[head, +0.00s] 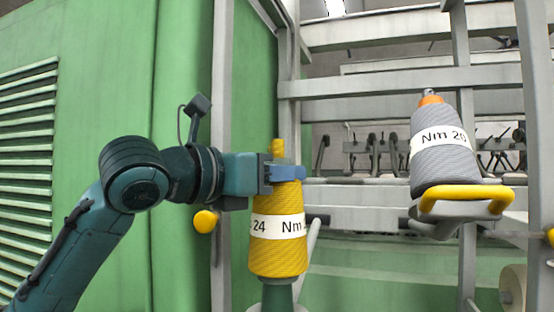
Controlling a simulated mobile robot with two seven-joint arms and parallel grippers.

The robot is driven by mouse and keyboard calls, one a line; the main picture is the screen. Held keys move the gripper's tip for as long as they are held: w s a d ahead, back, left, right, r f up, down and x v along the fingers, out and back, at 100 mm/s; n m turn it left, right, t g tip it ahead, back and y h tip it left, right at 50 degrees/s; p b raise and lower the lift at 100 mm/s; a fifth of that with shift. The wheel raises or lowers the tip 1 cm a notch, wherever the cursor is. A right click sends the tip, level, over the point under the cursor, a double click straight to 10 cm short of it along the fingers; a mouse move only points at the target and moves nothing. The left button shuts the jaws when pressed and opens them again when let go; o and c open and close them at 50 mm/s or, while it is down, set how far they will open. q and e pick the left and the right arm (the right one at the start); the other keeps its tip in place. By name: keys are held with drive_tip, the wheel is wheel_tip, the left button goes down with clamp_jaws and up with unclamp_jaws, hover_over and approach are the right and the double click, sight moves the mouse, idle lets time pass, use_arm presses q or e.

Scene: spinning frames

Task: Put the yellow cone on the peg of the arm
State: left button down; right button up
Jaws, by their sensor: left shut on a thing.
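The yellow cone (277,205) is a wound package with a white label reading "24" and "Nm". It stands upright near the middle of the head view. My left gripper (285,172) comes in from the left and is shut on the cone's narrow top. The yellow tip shows above the fingers. A dark green post-like part (277,294) shows directly under the cone; I cannot tell whether the two touch. I cannot make out a bare peg; a pale slanted bar (312,240) is partly behind the cone. My right gripper is not in view.
A grey cone (440,160) labelled "Nm 20" with an orange top sits on a holder with a yellow handle (466,198) at right. Grey posts and rails stand behind. A yellow knob (206,221) is below my left wrist. A green louvred cabinet (110,80) fills the left.

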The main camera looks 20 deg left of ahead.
sight(277, 210)
use_arm(q)
drive_tip(key=shift+f+b, duration=0.4)
drive_tip(key=shift+f, duration=0.55)
drive_tip(key=shift+f+b, duration=0.4)
drive_tip(key=shift+f, duration=1)
drive_tip(key=shift+f+b, duration=0.15)
drive_tip(key=shift+b, duration=0.2)
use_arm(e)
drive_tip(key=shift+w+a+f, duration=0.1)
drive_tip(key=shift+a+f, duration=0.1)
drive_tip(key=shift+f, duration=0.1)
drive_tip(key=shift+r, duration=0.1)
use_arm(q)
drive_tip(key=c, duration=1.2)
unclamp_jaws()
drive_tip(key=shift+c, duration=0.2)
drive_tip(key=o, duration=0.4)
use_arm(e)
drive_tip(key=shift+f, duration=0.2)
use_arm(q)
drive_tip(key=shift+f, duration=0.15)
